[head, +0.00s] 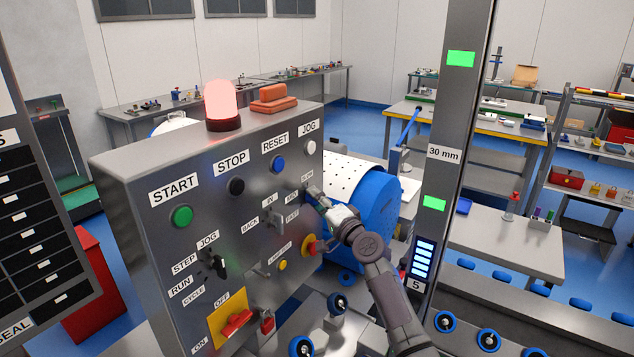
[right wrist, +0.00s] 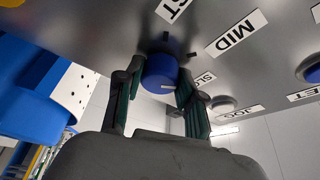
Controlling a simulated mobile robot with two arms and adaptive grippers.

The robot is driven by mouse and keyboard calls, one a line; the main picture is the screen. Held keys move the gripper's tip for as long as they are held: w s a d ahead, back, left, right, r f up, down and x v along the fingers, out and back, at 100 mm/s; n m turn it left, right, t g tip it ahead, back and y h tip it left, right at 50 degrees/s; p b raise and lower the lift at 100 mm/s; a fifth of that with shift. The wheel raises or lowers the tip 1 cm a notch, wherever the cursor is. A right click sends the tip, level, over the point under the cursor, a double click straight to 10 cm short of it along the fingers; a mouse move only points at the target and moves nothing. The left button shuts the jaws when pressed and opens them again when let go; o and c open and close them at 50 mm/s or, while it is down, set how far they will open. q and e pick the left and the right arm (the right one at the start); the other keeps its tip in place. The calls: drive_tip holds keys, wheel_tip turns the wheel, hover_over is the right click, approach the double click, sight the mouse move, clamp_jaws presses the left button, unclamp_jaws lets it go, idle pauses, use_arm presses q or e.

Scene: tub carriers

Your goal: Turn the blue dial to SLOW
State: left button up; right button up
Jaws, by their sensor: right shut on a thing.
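The blue dial (right wrist: 161,72) sits on the grey control panel (head: 140,187). In the right wrist view it is between the two fingers of my right gripper (right wrist: 158,90), which is shut on it. A short white mark shows on its near face, toward the side of the SLOW label (right wrist: 205,80); its exact pointing is hard to tell. The MID label (right wrist: 236,33) and part of the FAST label (right wrist: 174,8) also show. In the head view my right gripper (head: 313,196) is at the panel's right edge and mostly hides the dial. My left gripper is out of view.
A blue RESET button (head: 278,163) and a white JOG button (head: 310,147) are above the gripper. A red knob on yellow (head: 310,246) is just below it. A blue-ended drum (head: 375,212) stands behind, and a grey post (head: 452,150) rises right of my arm.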

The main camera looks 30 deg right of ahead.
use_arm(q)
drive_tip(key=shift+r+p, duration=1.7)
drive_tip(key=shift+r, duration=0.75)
use_arm(e)
drive_tip(key=shift+r+m+g, duration=0.1)
drive_tip(key=shift+m+g, duration=0.55)
drive_tip(key=shift+m, duration=0.95)
drive_tip(key=shift+m+g, duration=0.65)
drive_tip(key=shift+m, duration=0.95)
drive_tip(key=o, duration=1.1)
drive_tip(key=shift+o, duration=0.2)
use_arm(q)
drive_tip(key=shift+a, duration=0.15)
use_arm(e)
drive_tip(key=shift+s, duration=0.1)
drive_tip(key=s+r, duration=0.1)
drive_tip(key=s, duration=1)
drive_tip(key=shift+s+r, duration=0.15)
drive_tip(key=shift+s, duration=0.25)
drive_tip(key=shift+d, duration=0.1)
